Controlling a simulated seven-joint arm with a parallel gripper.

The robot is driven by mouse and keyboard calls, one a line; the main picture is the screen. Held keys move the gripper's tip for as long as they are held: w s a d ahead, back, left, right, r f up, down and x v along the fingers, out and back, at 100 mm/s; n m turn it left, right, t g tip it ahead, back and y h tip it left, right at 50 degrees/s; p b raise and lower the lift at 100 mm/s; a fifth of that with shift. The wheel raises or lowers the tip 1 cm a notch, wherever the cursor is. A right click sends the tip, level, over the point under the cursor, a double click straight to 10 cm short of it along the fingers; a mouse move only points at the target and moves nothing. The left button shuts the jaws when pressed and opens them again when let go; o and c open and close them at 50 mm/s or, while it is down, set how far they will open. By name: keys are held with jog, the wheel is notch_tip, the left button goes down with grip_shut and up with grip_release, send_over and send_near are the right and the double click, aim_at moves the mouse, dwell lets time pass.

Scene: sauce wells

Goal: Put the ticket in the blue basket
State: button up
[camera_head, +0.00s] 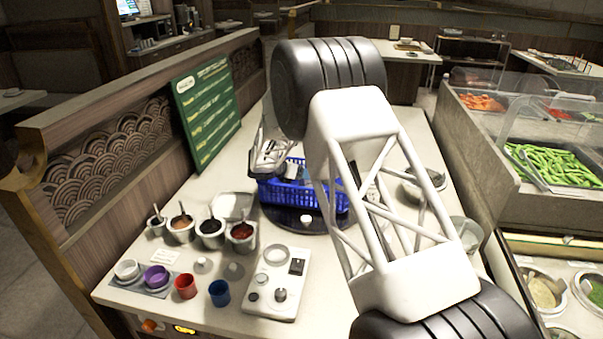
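The blue basket (311,198) stands near the middle of the counter on a dark round base, with my arm crossing in front of its right part. Blue and dark items show inside it, too small to name. My gripper (266,165) is at the basket's back left corner, above or beside it; I cannot tell which. Its fingers are small and partly hidden, so its opening and any load are unclear. A small white printed paper (165,257) lies on the counter at the left; I cannot tell whether it is the ticket.
Several sauce pots with spoons (211,234) stand left of the basket. In front are a white board with dials (278,284), a red cup (185,286) and a blue cup (220,293). A green menu board (207,110) leans on the left partition. A metal bowl (423,183) is at right.

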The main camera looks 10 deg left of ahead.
dwell(0.3)
jog(key=shift+r, duration=0.5)
jog(key=v, duration=1.2)
jog(key=shift+d+r, duration=0.1)
dwell(0.3)
jog(key=s+d+r+m+g+y, duration=0.1)
jog(key=s+d+r+m+g, duration=0.1)
jog(key=s+d+r+m, duration=0.65)
jog(key=s+d+r+m+g+y, duration=0.15)
jog(key=s+d+r, duration=0.35)
jog(key=d, duration=0.8)
jog(key=s+d+r+m+g+y, duration=0.1)
jog(key=s+d+r+m+g, duration=0.1)
jog(key=s+d+r+m, duration=0.55)
jog(key=s+d+f+m+y, duration=0.1)
jog(key=s+d+m, duration=0.3)
jog(key=s, duration=0.7)
jog(key=s+d+f+m+y, duration=0.1)
jog(key=s+d+m+y, duration=0.2)
jog(key=s+d, duration=0.4)
jog(key=s+d+f+m+y, duration=0.2)
jog(key=s+d+m, duration=0.3)
jog(key=s, duration=1.1)
jog(key=shift+d, duration=0.3)
